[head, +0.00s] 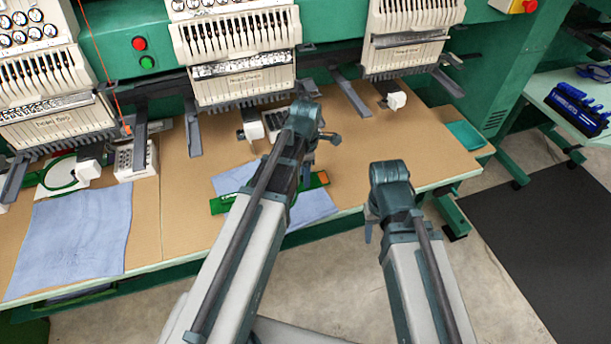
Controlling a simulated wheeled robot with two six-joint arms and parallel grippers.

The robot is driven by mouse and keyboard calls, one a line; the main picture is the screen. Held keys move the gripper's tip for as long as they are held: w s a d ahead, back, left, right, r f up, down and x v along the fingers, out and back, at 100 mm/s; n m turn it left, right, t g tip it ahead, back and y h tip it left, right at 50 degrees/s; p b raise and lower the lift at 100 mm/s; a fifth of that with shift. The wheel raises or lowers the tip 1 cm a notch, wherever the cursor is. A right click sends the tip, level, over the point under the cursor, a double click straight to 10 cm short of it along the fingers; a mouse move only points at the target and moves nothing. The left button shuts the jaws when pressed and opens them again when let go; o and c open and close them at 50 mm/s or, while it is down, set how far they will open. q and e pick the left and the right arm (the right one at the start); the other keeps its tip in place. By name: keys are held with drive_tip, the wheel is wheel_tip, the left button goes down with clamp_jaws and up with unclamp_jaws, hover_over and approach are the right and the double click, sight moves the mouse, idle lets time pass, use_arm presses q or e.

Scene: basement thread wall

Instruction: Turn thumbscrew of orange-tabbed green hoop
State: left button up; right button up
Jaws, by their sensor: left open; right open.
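The green hoop (218,206) with an orange tab (323,177) lies on the tan table over a blue cloth (313,207). My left arm crosses in front of it and hides its middle; its thumbscrew cannot be made out. My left gripper (320,153) is open, just behind and above the orange-tabbed end; whether it touches the hoop cannot be told. My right gripper (370,226) is open and empty, in front of the table edge and right of the hoop, partly hidden by its own wrist.
Embroidery machine heads (240,50) hang over the tan table (400,150). Dark support arms and small white blocks (396,101) stick out below them. Another round green hoop (62,175) and blue cloth (75,235) lie at left. The table's right part is mostly clear.

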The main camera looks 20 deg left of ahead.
use_arm(q)
drive_tip(key=shift+c, duration=0.3)
clamp_jaws()
